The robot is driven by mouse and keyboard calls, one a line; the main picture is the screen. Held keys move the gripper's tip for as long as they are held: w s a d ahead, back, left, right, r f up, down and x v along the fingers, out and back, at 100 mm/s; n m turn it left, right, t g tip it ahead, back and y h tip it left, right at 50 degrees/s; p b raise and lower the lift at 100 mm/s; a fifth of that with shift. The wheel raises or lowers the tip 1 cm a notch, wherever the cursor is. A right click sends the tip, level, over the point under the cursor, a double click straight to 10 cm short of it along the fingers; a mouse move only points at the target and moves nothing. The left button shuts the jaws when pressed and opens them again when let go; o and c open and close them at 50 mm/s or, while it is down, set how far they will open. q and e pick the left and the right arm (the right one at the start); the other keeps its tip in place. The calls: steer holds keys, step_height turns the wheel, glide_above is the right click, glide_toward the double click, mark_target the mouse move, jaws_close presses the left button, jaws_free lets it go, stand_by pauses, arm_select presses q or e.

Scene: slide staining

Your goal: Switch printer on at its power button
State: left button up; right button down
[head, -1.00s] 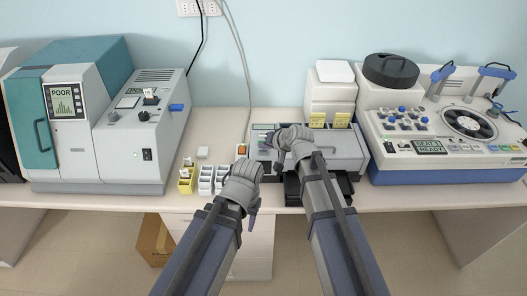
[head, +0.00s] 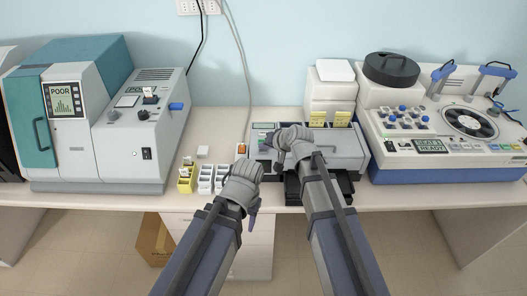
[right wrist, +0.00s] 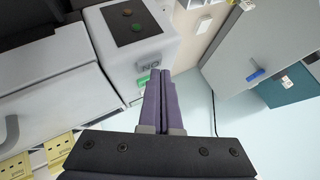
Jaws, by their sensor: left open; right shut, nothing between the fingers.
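The grey printer (head: 340,146) stands at the middle of the bench, a small control panel at its left end. In the right wrist view its grey body (right wrist: 45,85) is at left, with a dark panel (right wrist: 132,20) bearing an orange and a green spot. A "NO" marking and a small green patch (right wrist: 143,82) lie below that, near my fingertips. I cannot tell which part is the power button, or whether I touch it. My right gripper (head: 276,142) is shut and empty at the printer's left end; its fingers (right wrist: 161,74) show in the wrist view. My left gripper (head: 253,213) is open, lower, before the bench edge.
Small white and yellow racks (head: 205,180) stand left of the printer. A teal and grey machine (head: 75,110) fills the left. A white machine with a round dark rotor (head: 469,123) stands at right. White drawers (head: 331,90) stand behind the printer. A cable hangs on the wall.

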steer(key=shift+f, duration=0.2)
stand_by(0.4)
steer(key=shift+r, duration=0.15)
steer(key=shift+r+p, duration=0.4)
steer(key=shift+p, duration=0.05)
step_height(320, 180, up, 6)
steer(key=p, duration=0.6)
